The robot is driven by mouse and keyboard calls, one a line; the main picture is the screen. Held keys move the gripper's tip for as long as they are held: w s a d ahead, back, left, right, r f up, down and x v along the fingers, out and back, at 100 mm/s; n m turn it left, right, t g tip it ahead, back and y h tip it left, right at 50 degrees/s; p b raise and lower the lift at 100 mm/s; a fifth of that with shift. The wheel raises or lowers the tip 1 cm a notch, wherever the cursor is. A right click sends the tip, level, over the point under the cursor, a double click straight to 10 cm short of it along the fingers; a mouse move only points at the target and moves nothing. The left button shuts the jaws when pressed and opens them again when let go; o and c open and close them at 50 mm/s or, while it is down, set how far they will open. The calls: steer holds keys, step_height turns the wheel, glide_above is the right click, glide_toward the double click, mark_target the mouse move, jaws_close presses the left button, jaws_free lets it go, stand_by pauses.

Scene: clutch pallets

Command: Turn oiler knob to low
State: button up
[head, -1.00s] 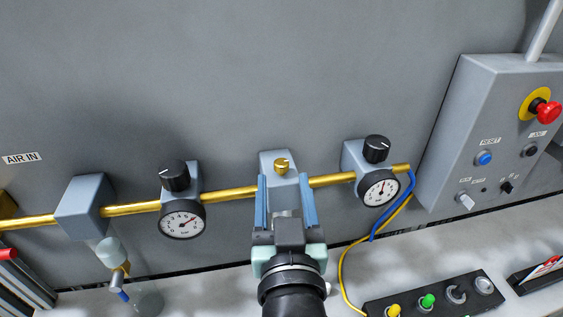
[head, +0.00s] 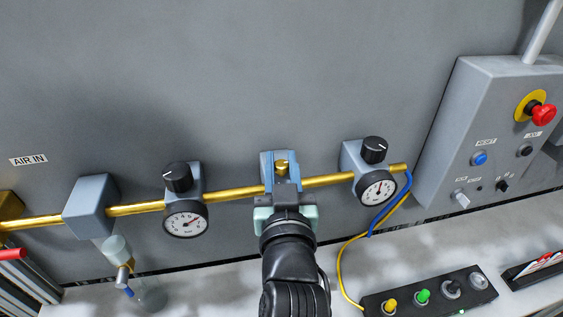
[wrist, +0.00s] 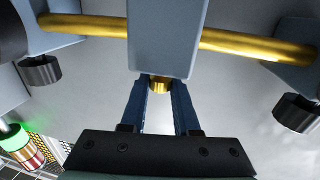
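Black-knobbed regulators with gauges stand left (head: 186,218) and right (head: 377,189) of the block. The brass pipe (head: 232,194) runs across the wall. A control box (head: 480,110) with a red stop button is at right. A button strip (head: 425,300) lies below.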

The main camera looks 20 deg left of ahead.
jaws_close()
steer(key=shift+f+n+g+y+b, duration=0.2)
steer(key=shift+n+g+y+b, duration=0.3)
steer(key=shift+b, duration=0.55)
steer(key=y+b, duration=0.1)
steer(key=n+g+y+b, duration=0.1)
steer(key=b, duration=0.1)
steer(key=shift+w+d+f+n, duration=0.1)
steer(key=shift+f+n, duration=0.05)
steer(key=shift+n, duration=0.15)
steer(key=n+g+y+b, duration=0.2)
steer(key=g+y+b, duration=0.1)
steer(key=b, duration=0.1)
steer(key=shift+n, duration=0.4)
steer(key=n+g+y+b, duration=0.2)
steer(key=g, duration=0.1)
steer(key=n+g+y+b, duration=0.1)
steer(key=n+g+b, duration=0.1)
steer(key=g+b, duration=0.1)
steer(key=shift+y, duration=0.4)
steer(key=shift+r+n+g+y+b, duration=0.15)
steer(key=shift+n+g+b, duration=0.45)
steer(key=shift+n+g, duration=0.65)
steer(key=shift+r+n+g+y+b, duration=0.15)
steer(key=shift+n+g+b, duration=0.55)
steer(key=shift+g, duration=1.05)
